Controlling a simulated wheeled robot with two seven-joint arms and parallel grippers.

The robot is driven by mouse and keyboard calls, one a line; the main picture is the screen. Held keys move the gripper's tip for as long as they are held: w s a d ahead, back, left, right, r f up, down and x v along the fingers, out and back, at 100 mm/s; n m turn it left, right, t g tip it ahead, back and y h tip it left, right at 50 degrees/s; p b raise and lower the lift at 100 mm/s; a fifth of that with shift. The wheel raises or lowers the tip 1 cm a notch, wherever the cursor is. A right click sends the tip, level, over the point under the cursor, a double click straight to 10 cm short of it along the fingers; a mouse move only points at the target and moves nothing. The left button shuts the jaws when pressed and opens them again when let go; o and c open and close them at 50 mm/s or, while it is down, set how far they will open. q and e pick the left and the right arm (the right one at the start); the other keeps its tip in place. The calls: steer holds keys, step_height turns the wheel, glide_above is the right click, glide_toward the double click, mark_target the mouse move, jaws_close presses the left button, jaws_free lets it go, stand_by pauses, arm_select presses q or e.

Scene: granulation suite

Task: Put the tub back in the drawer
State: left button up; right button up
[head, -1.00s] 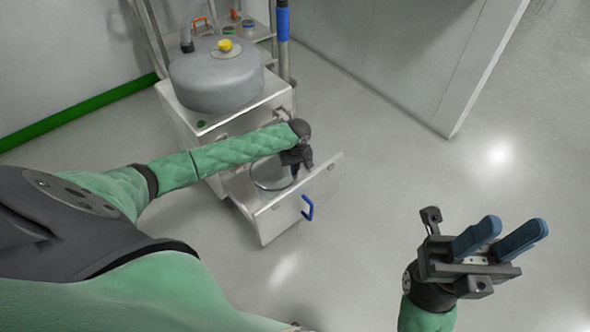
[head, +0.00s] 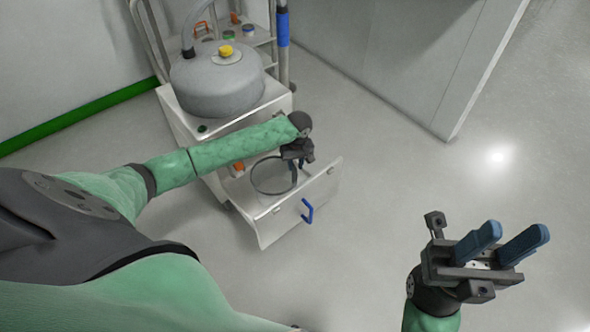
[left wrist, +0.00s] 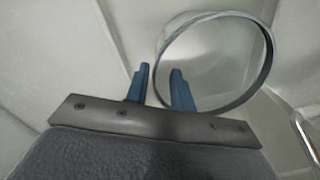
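The round tub (head: 254,182), with a thin grey rim and a pale inside, sits within the pulled-out drawer (head: 280,217) in the head view. In the left wrist view the tub's rim (left wrist: 268,62) shows as a large ring. My left gripper (head: 296,172) is at the tub's right side, pointing down. In the left wrist view its blue fingers (left wrist: 160,72) stand apart, one outside the ring and one inside, with the tub's wall between them; a firm hold does not show. My right gripper (head: 512,240) is open and empty above the floor.
The drawer front has a blue handle (head: 308,211). A white cabinet (head: 190,128) above it carries a grey round vessel (head: 215,88) with a yellow knob. A shelf with small jars (head: 249,30) stands behind. The floor to the right is clear, up to a grey panel (head: 400,50).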

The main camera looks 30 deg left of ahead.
arm_select(q)
step_height(320, 180, up, 7)
steer(key=p, duration=0.1)
steer(key=shift+w+d, duration=0.1)
stand_by(0.6)
